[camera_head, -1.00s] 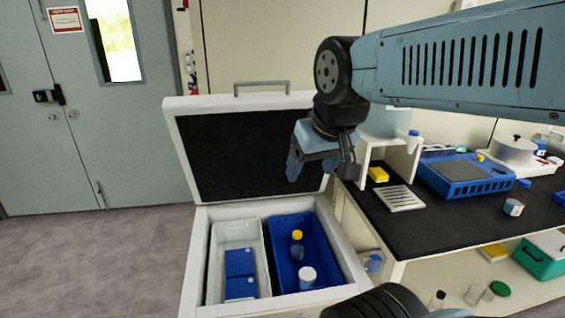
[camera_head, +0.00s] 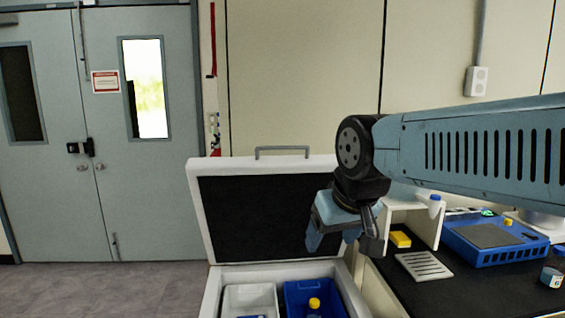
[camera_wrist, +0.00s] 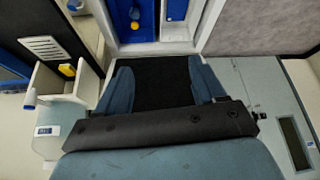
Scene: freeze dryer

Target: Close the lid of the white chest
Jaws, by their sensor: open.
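The white chest (camera_head: 212,293) stands open in the lower middle of the head view, its front cut off by the picture edge. Its lid (camera_head: 258,215) is raised and leans slightly back, with a black inner face, white rim and grey handle (camera_head: 282,150) on the top edge. My gripper (camera_head: 345,238) is open and empty, pointing down in front of the lid's right part; I cannot tell whether it touches. In the wrist view, my gripper's (camera_wrist: 160,68) two blue fingers are spread, with a black surface, apparently the lid's inner face, between them.
Inside the chest are a white bin (camera_head: 235,295) and a blue bin (camera_head: 297,291) holding a yellow-capped bottle (camera_head: 314,303). A black-topped bench (camera_head: 440,290) with a white stand, yellow block (camera_head: 400,239) and blue tray (camera_head: 505,247) adjoins on the right. Floor is free on the left.

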